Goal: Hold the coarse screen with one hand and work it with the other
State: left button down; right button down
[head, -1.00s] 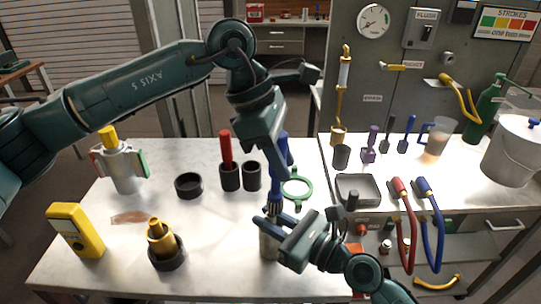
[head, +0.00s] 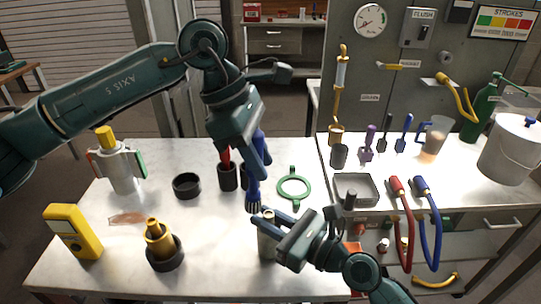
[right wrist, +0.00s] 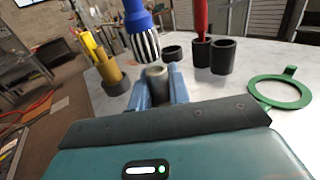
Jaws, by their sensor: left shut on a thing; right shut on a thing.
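The coarse screen (head: 267,240) is a small grey-beige upright cylinder near the front middle of the bench. My right gripper (head: 275,222) is shut on it. In the right wrist view the screen (right wrist: 156,86) stands between the blue fingers, its round top showing. My left gripper (head: 257,158) is shut on a blue-handled brush (head: 253,190), held bristles down. The striped black and white bristles also show in the right wrist view (right wrist: 145,46).
A green ring (head: 293,188) lies right of the brush. Black cups, one with a red-handled tool (head: 226,165), and a low black ring (head: 187,186) stand behind. A brass fitting (head: 158,240) and yellow meter (head: 73,232) are at left. A grey tray (head: 356,190) is right.

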aim_at(260, 134)
pick_arm(q)
jog(key=shift+d+r, duration=0.1)
jog(key=shift+r, duration=3.95)
jog(key=shift+s, duration=0.1)
